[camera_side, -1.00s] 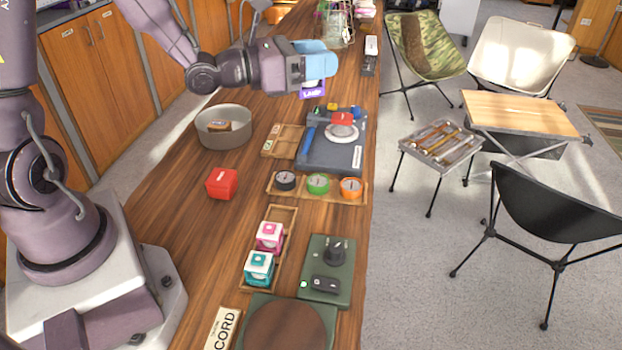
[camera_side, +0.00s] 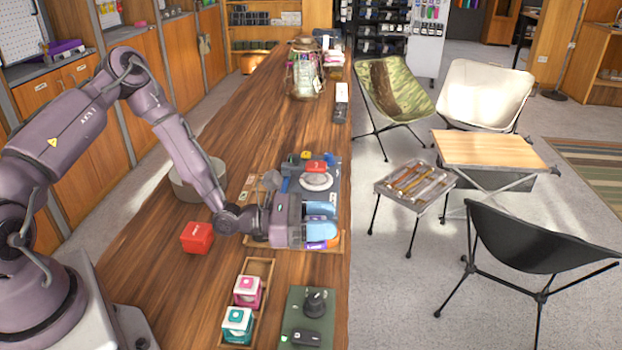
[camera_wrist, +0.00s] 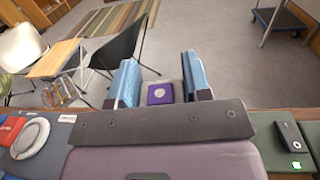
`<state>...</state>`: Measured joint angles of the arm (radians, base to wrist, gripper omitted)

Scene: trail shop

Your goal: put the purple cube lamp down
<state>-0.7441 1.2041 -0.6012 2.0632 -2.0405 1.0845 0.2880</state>
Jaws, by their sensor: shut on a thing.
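My gripper (camera_side: 320,222) points sideways near the right edge of the counter in the side view. It is shut on the purple cube lamp (camera_side: 317,245), mostly hidden by the blue fingers. In the wrist view the lamp (camera_wrist: 160,94) sits between the two blue fingers, a pale round mark on its purple face, with floor behind it. A pink cube lamp (camera_side: 247,291) and a teal cube lamp (camera_side: 237,325) stand in a wooden tray (camera_side: 262,268) nearer the camera, with bare tray behind the pink one.
A wooden tray with an orange round item (camera_side: 335,239) is partly hidden behind my gripper. A red box (camera_side: 197,238) lies to the left, a grey bowl (camera_side: 183,192) behind it. A green board (camera_side: 297,312) with black items is right of the lamp tray. Chairs stand beyond the counter edge.

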